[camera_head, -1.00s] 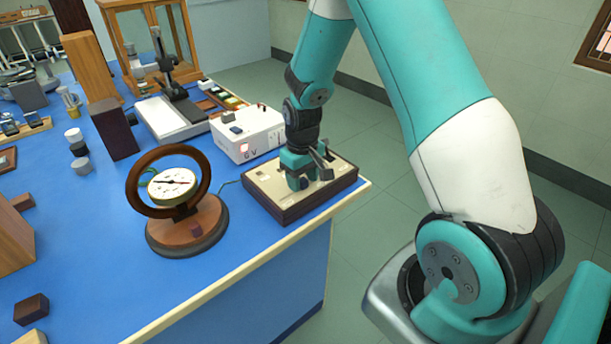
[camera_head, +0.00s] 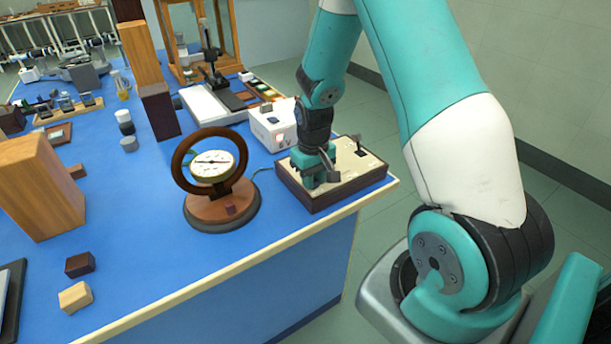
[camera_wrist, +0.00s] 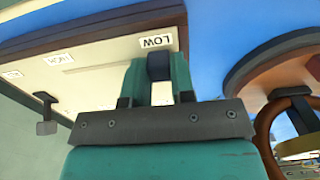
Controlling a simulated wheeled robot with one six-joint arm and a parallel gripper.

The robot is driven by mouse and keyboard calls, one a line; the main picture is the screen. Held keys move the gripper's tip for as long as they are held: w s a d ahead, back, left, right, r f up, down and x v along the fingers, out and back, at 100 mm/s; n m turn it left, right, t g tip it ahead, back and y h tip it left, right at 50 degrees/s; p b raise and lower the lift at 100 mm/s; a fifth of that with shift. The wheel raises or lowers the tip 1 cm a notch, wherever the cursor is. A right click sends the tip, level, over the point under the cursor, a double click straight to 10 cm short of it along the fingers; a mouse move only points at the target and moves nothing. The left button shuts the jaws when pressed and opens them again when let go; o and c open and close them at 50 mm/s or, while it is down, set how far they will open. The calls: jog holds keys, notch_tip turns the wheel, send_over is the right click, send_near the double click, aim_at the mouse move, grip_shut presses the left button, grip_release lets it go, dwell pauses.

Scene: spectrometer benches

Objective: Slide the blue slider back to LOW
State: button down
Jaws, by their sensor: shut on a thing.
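The control box (camera_head: 333,193) has dark wooden sides and a cream top, and sits at the right front corner of the blue bench. In the wrist view its cream panel (camera_wrist: 95,82) carries a LOW label (camera_wrist: 156,41), with a HIGH label (camera_wrist: 59,59) farther left. My gripper (camera_head: 316,180) is down on the left part of the panel. In the wrist view my gripper (camera_wrist: 160,78) is shut on a dark slider knob (camera_wrist: 159,66), right beside the LOW label. The knob's blue colour is hard to make out, and its slot is mostly hidden.
A second lever (camera_head: 358,142) stands on the panel's right part; it also shows in the wrist view (camera_wrist: 46,112). A round dial instrument (camera_head: 215,172) on a wooden base stands left of the box. A white box (camera_head: 273,124) is behind it.

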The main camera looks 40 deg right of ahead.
jog(key=c, duration=1)
grip_release()
jog(key=shift+a, duration=0.35)
jog(key=shift+o, duration=0.2)
jog(key=shift+d, duration=0.1)
notch_tip(320, 180, up, 17)
jog(key=shift+r, duration=0.2)
jog(key=s+a+r+n+y, duration=0.1)
jog(key=s+a+r+n, duration=0.15)
jog(key=a, duration=0.45)
jog(key=s+a+r+n+y, duration=0.15)
jog(key=s+a, duration=0.25)
jog(key=a, duration=0.4)
jog(key=s+a+r+n+y, duration=0.1)
jog(key=s+a+n, duration=0.3)
jog(key=s+a, duration=0.5)
jog(key=s, duration=0.4)
jog(key=shift+a+r+n+y, duration=0.3)
jog(key=shift+y, duration=0.05)
